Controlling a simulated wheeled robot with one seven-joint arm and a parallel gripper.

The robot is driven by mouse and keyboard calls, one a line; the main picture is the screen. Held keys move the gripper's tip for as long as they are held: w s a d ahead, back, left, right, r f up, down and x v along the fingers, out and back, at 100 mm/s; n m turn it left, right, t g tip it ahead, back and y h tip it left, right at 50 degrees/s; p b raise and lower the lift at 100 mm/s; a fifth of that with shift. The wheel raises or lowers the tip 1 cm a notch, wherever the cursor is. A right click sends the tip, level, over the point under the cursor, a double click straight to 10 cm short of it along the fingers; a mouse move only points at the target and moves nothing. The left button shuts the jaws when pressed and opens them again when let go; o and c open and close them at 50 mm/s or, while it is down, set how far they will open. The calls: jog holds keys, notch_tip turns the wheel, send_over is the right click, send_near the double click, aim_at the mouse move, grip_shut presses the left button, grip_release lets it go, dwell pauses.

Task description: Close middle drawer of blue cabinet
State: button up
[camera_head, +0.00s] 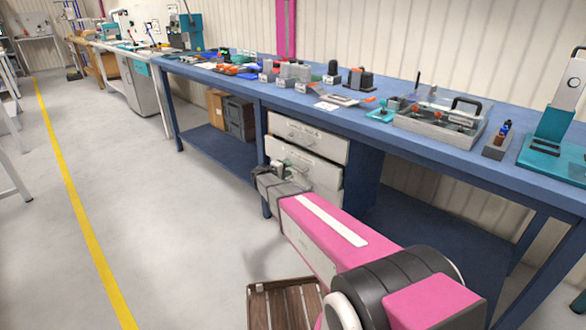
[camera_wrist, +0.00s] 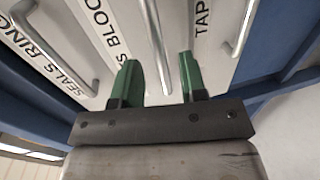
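The blue cabinet under the bench has white drawer fronts, with the top drawer (camera_head: 308,136) above the middle drawer (camera_head: 322,174). The middle drawer seems to stand slightly out, but how far I cannot tell. In the wrist view the middle drawer front (camera_wrist: 118,22) carries a partly hidden label ending "S BLOC". Its metal bar handle (camera_wrist: 154,45) runs down between my green fingertips. My gripper (camera_wrist: 160,75) is open, with its fingers apart on either side of the handle's end. In the head view my gripper (camera_head: 272,171) is at the middle drawer's left part; contact cannot be told.
The blue bench top (camera_head: 375,122) above holds tools, small parts and a grey tray (camera_head: 438,125). Brown and dark boxes (camera_head: 238,118) sit on the lower shelf. A slatted wooden crate (camera_head: 284,304) stands on the floor below my arm.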

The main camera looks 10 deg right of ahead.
aim_at(298, 164)
jog(key=shift+x, duration=1.85)
grip_shut()
jog(key=shift+r+x, duration=0.2)
jog(key=shift+x, duration=0.75)
jog(key=shift+r+x, duration=0.2)
jog(key=shift+x, duration=0.8)
grip_release()
jog(key=shift+w+d, duration=0.1)
